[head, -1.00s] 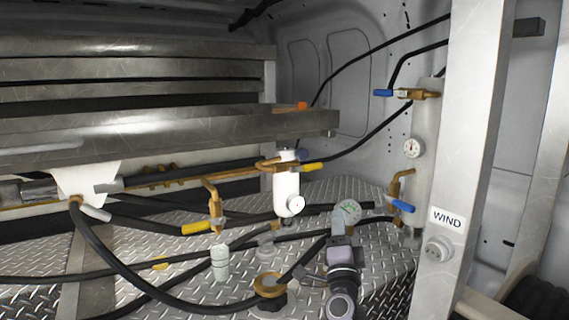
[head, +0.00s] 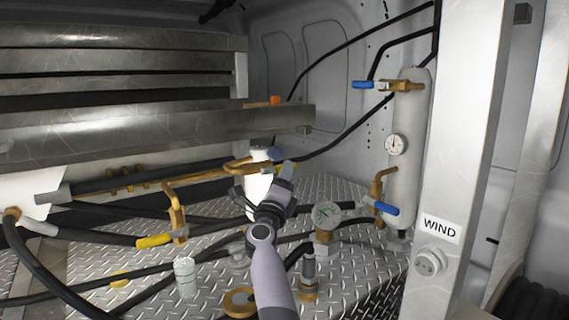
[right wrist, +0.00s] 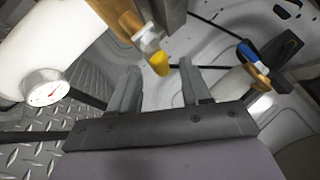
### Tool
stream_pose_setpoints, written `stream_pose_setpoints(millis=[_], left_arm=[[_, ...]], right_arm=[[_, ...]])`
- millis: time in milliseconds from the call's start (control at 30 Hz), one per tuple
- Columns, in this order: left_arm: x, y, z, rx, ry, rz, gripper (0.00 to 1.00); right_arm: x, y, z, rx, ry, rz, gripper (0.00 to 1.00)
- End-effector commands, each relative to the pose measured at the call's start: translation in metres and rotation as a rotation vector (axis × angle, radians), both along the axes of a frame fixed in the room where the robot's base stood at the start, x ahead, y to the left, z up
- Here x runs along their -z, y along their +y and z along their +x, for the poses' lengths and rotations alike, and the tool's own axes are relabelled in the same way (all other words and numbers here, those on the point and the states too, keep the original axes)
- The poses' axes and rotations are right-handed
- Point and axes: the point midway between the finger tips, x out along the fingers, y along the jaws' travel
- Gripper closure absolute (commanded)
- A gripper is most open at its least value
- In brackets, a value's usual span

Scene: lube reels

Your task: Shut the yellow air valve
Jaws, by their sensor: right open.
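A yellow valve handle (head: 287,168) sits on brass piping beside the white cylinder (head: 258,182), partly hidden by my gripper. My right gripper (head: 264,188) is open and empty in front of the cylinder, just below this handle. In the right wrist view the yellow handle (right wrist: 158,63) appears between the two open fingers (right wrist: 158,75), beyond their tips; I see no contact. A second yellow handle (head: 155,240) is at lower left, on an upright brass pipe. My left gripper is not in view.
Blue-handled valves (head: 363,85) are on the grey tank (head: 408,140) at right. A pressure gauge (head: 326,214) stands just right of my gripper. Black hoses (head: 135,238) cross the tread-plate floor. A metal beam (head: 160,140) runs above, and a WIND-labelled post (head: 455,160) stands at right.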

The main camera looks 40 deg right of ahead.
Motion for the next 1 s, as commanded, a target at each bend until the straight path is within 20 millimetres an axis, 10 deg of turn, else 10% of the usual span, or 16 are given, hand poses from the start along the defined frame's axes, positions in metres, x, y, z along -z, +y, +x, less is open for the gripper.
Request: stream_pose_setpoints(millis=[800, 1000], left_arm=[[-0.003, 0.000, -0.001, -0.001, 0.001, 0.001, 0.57], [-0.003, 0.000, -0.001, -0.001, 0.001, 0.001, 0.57]], right_arm=[[-0.022, -0.043, 0.028, 0.000, 0.000, -0.002, 0.53], [-0.022, -0.042, 0.028, 0.000, 0.000, -0.002, 1.00]])
